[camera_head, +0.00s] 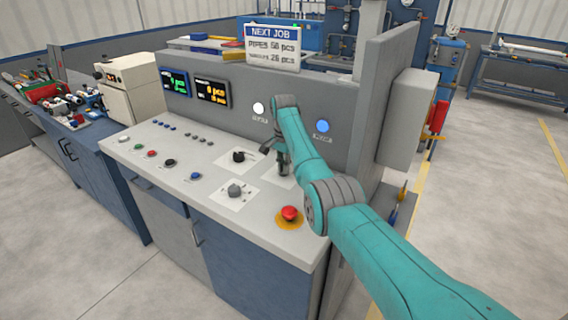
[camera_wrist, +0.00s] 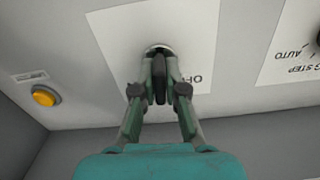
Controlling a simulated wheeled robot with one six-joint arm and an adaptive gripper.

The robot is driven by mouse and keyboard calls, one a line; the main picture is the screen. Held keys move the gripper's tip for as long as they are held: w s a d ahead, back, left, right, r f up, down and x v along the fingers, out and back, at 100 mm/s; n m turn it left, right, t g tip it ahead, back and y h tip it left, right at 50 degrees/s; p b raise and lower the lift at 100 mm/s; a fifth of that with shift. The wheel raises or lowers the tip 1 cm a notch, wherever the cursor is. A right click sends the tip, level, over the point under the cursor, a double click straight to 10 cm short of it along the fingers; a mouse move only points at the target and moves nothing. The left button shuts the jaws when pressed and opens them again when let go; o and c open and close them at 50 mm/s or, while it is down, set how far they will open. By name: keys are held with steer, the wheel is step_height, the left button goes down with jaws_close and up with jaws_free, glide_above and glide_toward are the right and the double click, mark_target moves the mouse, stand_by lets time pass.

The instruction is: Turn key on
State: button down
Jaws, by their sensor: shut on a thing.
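The key (camera_wrist: 160,85) is a dark upright piece in a round metal switch on a white label plate (camera_wrist: 115,40) in the wrist view. Part of a label reading "OF" shows beside it. My gripper (camera_wrist: 160,82) is shut on the key, with a finger on each side of it. In the head view my gripper (camera_head: 283,168) reaches down to the right part of the console top. The key is hidden there behind my gripper and arm, and part of its white plate (camera_head: 276,180) shows.
The grey console (camera_head: 150,170) carries a black knob (camera_head: 238,156), a grey knob (camera_head: 235,190) and a red emergency button (camera_head: 289,213) close to my arm. A vertical panel (camera_head: 230,110) with lamps and screens rises behind. A yellow button (camera_wrist: 44,96) shows in the wrist view.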

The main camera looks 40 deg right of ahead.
steer(key=shift+m, duration=0.4)
steer(key=shift+m, duration=1.7)
steer(key=m, duration=0.2)
steer(key=shift+m, duration=0.4)
steer(key=c, duration=1)
jaws_free()
steer(key=shift+c, duration=0.2)
steer(key=shift+r, duration=0.1)
